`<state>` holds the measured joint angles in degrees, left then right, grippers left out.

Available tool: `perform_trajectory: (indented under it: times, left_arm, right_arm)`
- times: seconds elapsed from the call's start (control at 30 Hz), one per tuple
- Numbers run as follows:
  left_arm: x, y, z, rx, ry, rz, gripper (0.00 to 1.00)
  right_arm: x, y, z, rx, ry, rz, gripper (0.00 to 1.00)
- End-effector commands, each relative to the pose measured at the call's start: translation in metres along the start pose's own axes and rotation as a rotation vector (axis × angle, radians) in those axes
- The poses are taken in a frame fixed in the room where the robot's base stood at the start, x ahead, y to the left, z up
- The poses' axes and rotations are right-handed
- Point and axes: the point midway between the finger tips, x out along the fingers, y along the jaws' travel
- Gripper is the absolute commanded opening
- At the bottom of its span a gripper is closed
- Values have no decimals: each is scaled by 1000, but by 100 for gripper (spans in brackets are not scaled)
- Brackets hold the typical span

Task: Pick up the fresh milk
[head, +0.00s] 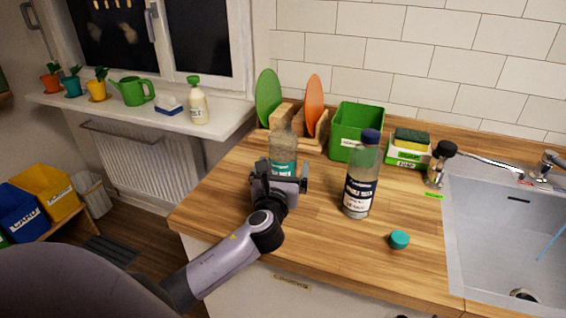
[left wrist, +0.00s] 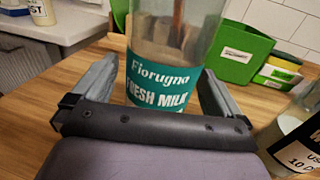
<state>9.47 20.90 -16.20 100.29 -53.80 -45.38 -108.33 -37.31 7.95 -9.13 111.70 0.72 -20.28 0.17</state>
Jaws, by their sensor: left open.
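The fresh milk is a clear bottle with a teal label (head: 283,148). It stands upright on the wooden counter, in front of the plate rack. In the left wrist view the bottle (left wrist: 163,80) fills the middle, and its label reads "FRESH MILK". My left gripper (head: 282,174) is open, with one finger on each side of the bottle's lower part. In the left wrist view a gap shows at the right finger; whether the left finger touches is unclear. The gripper hides the bottle's base in the head view. My right gripper is not in view.
A second bottle with a dark cap (head: 360,181) stands close on the right. A loose teal cap (head: 399,239) lies nearer the front edge. A green box (head: 357,128) and a wooden rack with plates (head: 268,98) stand behind. The sink (head: 500,220) is far right.

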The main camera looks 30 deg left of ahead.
Motion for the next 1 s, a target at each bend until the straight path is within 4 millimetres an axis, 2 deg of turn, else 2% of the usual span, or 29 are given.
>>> perform_trajectory:
  times: [0.1,0.2,0.47,0.6,0.7,1.0]
  left_arm:
    - [14,0,0,-1,0,0,100]
    - [19,0,0,-2,1,0,100]
    - [20,0,0,-2,1,-1,100]
    - [20,0,0,-2,1,-1,54]
    - [20,0,2,-2,-3,-1,25]
    - [20,0,4,-3,-4,0,25]
  right_arm:
    - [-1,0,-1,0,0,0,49]
    - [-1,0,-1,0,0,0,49]
    - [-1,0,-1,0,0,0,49]
    - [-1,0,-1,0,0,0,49]
    - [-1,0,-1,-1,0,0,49]
    - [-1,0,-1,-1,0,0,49]
